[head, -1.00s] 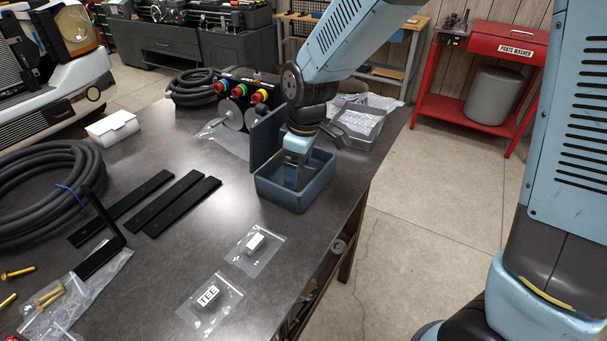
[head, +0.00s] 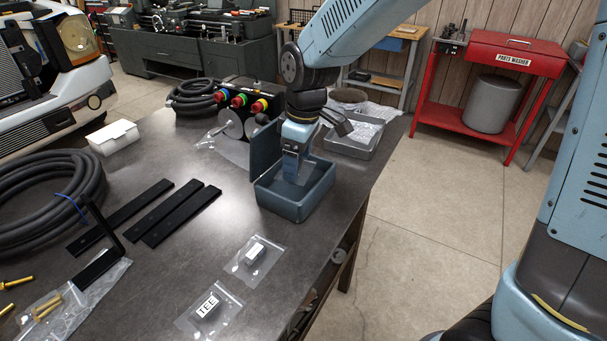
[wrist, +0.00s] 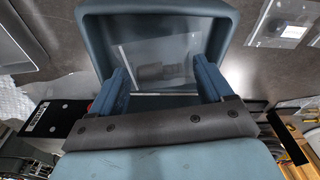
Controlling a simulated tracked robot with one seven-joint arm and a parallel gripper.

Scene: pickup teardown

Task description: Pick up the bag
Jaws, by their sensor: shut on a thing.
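A clear bag (wrist: 155,62) with a grey cylindrical part inside shows in the wrist view, between and beyond my fingers. It is within the open blue-grey box (head: 296,208), whose lid stands up on its left side. My gripper (head: 295,178) points down into the box and is shut on the bag. In the wrist view my two blue fingers (wrist: 163,92) stand apart, with the bag's near edge between them. The bag is pale and partly hidden by the fingers in the head view. I cannot tell whether it is clear of the box floor.
Two more clear bags, one labelled TEE (head: 208,308) and one small (head: 254,258), lie in front of the box. Black bars (head: 182,215) and a hose coil (head: 45,190) lie left. A grey tray (head: 353,145) stands behind. The table edge is close on the right.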

